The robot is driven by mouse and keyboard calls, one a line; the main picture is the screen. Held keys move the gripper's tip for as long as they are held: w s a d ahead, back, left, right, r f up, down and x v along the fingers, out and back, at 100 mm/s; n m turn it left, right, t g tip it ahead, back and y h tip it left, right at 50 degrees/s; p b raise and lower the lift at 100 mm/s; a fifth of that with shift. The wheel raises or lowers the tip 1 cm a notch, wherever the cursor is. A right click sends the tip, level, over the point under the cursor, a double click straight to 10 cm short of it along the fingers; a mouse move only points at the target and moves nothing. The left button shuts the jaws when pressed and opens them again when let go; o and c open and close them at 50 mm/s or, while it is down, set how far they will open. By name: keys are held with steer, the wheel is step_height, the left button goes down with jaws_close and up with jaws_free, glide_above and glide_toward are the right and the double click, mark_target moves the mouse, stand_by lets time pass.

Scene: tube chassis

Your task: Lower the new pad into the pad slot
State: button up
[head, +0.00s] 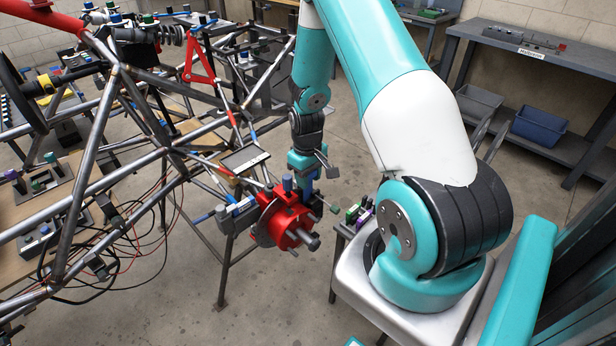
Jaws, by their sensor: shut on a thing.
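My gripper (304,178) points down just above the red hub assembly (290,222) at the corner of the tube chassis. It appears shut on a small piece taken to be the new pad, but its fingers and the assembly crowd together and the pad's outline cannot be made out. The red assembly has a dark stub shaft (312,241) facing right and a grey disc edge at its left. The pad slot cannot be told apart in this view. Whether the pad touches the slot is also unclear.
Chassis tubes (90,190) fill the left side, with loose cables below. A grey tray (245,159) sits just left of my gripper. A small stand (345,235) with green and purple pieces is to the right. A bench with grey and blue bins (541,124) stands at back right.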

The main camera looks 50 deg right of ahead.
steer(key=o, duration=1)
steer(key=shift+d+r, duration=0.1)
steer(key=shift+o, duration=0.2)
steer(key=shift+r, duration=0.1)
step_height(320, 180, up, 17)
steer(key=b, duration=0.1)
steer(key=shift+w+b, duration=0.2)
steer(key=shift+b, duration=0.2)
steer(key=shift+r, duration=0.15)
steer(key=s+a+r+n+t+y, duration=0.1)
steer(key=s+a+r+n, duration=0.25)
steer(key=a, duration=0.95)
steer(key=s+a+r+n+y, duration=0.2)
steer(key=s+a+r, duration=0.3)
steer(key=a, duration=0.8)
steer(key=s+a+r+n+y, duration=0.1)
steer(key=s+a+r+n, duration=0.1)
steer(key=s+a, duration=0.4)
steer(key=s, duration=0.3)
steer(key=shift+s+g, duration=0.15)
steer(key=shift+g, duration=0.25)
